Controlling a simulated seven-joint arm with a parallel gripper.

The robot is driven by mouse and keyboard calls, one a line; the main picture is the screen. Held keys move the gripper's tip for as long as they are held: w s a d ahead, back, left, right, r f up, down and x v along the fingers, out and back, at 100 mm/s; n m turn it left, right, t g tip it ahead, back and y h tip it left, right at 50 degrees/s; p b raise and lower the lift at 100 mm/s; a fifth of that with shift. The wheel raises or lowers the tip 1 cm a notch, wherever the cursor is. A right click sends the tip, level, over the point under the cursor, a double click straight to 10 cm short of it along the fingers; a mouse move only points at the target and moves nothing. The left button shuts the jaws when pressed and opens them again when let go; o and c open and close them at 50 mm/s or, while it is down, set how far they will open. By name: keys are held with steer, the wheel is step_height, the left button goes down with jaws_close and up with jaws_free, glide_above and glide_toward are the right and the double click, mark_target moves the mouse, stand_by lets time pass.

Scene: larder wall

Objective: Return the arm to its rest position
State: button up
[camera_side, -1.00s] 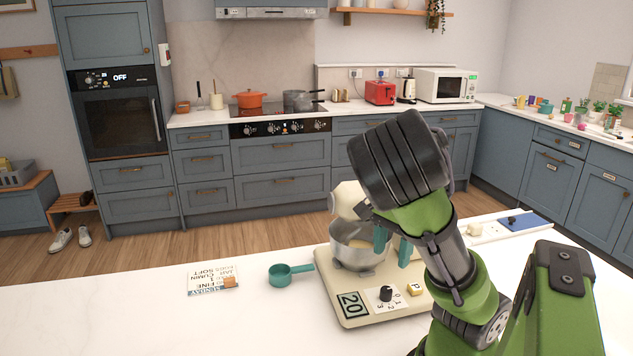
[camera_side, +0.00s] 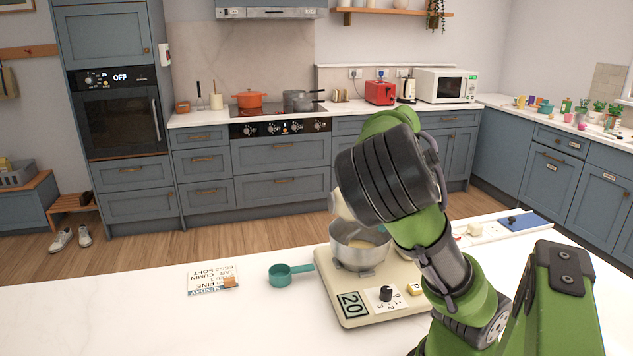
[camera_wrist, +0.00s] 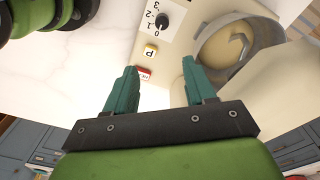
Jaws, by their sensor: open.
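My gripper (camera_wrist: 160,80) shows in the wrist view as two teal fingers spread apart with nothing between them. In the side view its fingers are hidden behind my green and black arm. A cream stand mixer (camera_side: 345,324) stands on the white counter, with a "20" display, a dark dial and a yellow P button on its base. Its steel bowl (camera_side: 350,256) holds something pale.
A teal measuring cup (camera_side: 281,275) and a printed card (camera_side: 206,281) with a small brown piece on it lie left of the mixer. A pale strip with a blue end (camera_side: 526,220) lies at the counter's back right. The front left of the counter (camera_side: 150,325) is clear.

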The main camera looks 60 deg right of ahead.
steer(key=a+f+n+y, duration=0.1)
steer(key=f, duration=0.2)
steer(key=w+a+f+n+g, duration=0.1)
steer(key=f+n, duration=0.1)
steer(key=f, duration=0.1)
steer(key=w+a+f+n+y, duration=0.1)
steer(key=a+f+n, duration=0.1)
steer(key=f, duration=0.1)
steer(key=shift+f+g+y, duration=0.3)
steer(key=shift+f, duration=0.1)
steer(key=w+a+n, duration=0.1)
steer(key=a, duration=0.1)
steer(key=w+a+n+y, duration=0.1)
steer(key=a+n, duration=0.1)
steer(key=w+a+f+n+t, duration=0.1)
steer(key=a, duration=0.1)
steer(key=shift+a+f+n, duration=0.1)
steer(key=shift+a+n, duration=0.05)
steer(key=shift+n, duration=0.25)
steer(key=w+a+r+n+t, duration=0.1)
steer(key=a+r+n+t, duration=0.2)
steer(key=r, duration=0.4)
steer(key=a+r+n+t+h, duration=0.1)
steer(key=a+r+n+t, duration=0.3)
steer(key=r, duration=0.4)
steer(key=shift+w+a+r+t, duration=0.15)
steer(key=shift+w+a+t, duration=0.2)
steer(key=shift+a+t, duration=0.5)
